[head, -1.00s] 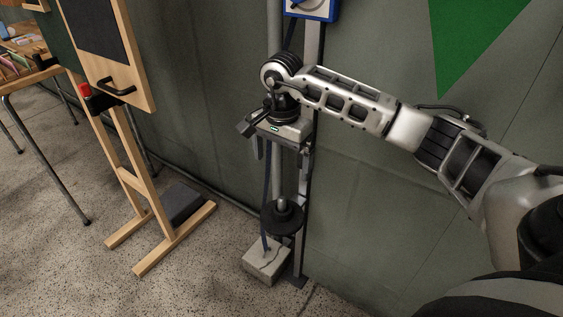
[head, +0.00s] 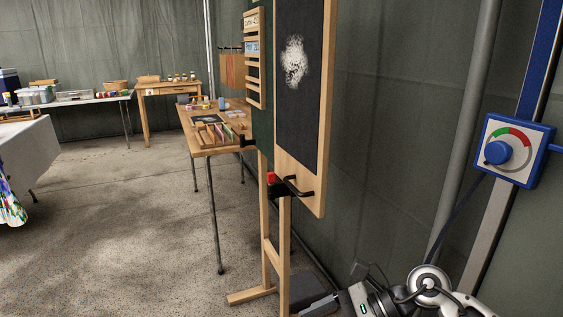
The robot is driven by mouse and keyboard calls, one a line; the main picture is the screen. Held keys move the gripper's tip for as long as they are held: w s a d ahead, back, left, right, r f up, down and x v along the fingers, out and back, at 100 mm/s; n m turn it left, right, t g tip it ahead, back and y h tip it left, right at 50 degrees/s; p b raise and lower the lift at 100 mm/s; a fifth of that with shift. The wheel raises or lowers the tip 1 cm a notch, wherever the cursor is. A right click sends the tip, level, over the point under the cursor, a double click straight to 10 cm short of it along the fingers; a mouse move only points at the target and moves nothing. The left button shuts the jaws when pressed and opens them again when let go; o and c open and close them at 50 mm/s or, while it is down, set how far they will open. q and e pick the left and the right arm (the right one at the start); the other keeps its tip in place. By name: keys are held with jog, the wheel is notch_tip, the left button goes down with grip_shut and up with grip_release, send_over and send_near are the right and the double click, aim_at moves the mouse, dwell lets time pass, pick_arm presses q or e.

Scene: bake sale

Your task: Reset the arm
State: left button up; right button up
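My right arm comes in at the bottom right corner, with its rounded wrist joint low in the head view. My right gripper (head: 322,304) points left at the bottom edge, in front of the foot of the wooden stand. One dark finger shows and the rest is cut off by the frame, so I cannot tell its opening. Nothing is seen held in it. My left gripper is not in view.
A wooden easel stand with a chalk-smudged blackboard (head: 297,110) is close by the gripper. A blue dial box (head: 513,151) hangs on a pole at right. A wooden table (head: 215,139) with goods stands behind. The floor (head: 120,220) at left is clear.

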jog(key=a+r+m+t+y+p, duration=0.3)
jog(key=r+m+t+y+p, duration=0.3)
jog(key=r+m+t, duration=1.15)
jog(key=s+d+f+m+g+h+p, duration=0.15)
jog(key=d+f+m+h, duration=0.4)
jog(key=m, duration=0.85)
jog(key=s+d+f+m+h+p, duration=0.25)
jog(key=f+m+h, duration=0.45)
jog(key=m, duration=0.7)
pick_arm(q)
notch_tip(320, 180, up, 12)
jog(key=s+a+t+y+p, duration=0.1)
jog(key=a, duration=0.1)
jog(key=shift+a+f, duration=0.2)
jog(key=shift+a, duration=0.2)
pick_arm(e)
jog(key=s+d+f+m+g+h, duration=0.2)
jog(key=s+f+m+g, duration=0.2)
jog(key=s+f+m, duration=0.1)
jog(key=shift+s+d+m+g, duration=0.15)
jog(key=shift+s+m+g, duration=0.15)
jog(key=shift+s+m, duration=0.55)
